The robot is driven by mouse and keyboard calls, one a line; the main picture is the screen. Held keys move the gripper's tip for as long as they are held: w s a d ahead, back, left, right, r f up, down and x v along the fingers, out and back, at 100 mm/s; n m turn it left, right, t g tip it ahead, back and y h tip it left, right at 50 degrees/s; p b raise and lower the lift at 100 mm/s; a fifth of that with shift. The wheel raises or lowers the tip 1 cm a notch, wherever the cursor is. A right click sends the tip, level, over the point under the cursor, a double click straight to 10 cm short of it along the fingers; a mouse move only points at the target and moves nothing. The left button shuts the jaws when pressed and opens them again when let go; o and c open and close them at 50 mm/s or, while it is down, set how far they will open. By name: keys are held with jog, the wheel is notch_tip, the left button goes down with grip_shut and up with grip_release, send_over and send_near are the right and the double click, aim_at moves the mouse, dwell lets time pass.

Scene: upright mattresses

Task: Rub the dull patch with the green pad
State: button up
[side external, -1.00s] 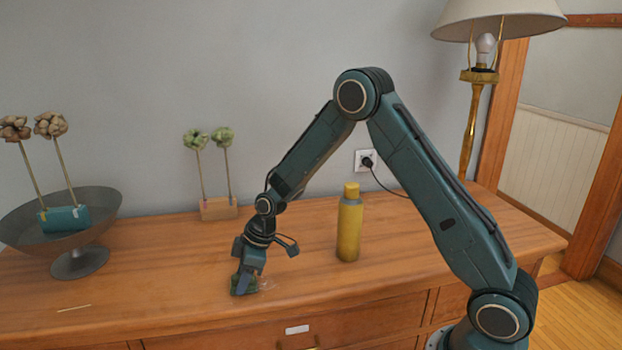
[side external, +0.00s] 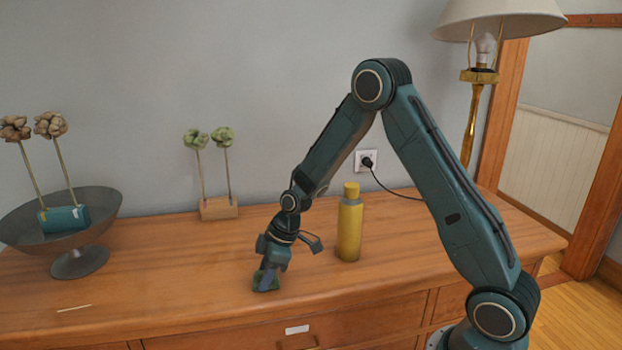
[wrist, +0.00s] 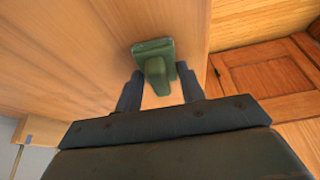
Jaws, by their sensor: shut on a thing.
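The green pad (side external: 267,282) is a small dark green block with a raised grip, as the wrist view also shows (wrist: 153,52). My gripper (side external: 268,274) is shut on that grip and points down, slightly tilted. The pad is at the wooden dresser top (side external: 170,285) near its front edge; it looks to be on the wood, but I cannot be sure of full contact. The dull patch cannot be made out now; the pad and fingers cover the place where a pale smear showed earlier.
A yellow bottle (side external: 349,228) stands just right of my gripper. A grey bowl (side external: 80,262) stands at left, a wooden block with green flowers (side external: 218,209) behind, and a brass lamp (side external: 470,130) at back right. The front left of the top is mostly clear.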

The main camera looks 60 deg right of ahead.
aim_at(235, 289)
jog(key=shift+s+d+f, duration=0.1)
jog(key=shift+s+d, duration=0.4)
jog(key=shift+s, duration=0.05)
jog(key=shift+w+a, duration=1.35)
jog(key=shift+a, duration=0.05)
jog(key=shift+w+a, duration=1.3)
jog(key=shift+w, duration=0.1)
jog(key=shift+s+d, duration=1.35)
jog(key=shift+s+d, duration=1.35)
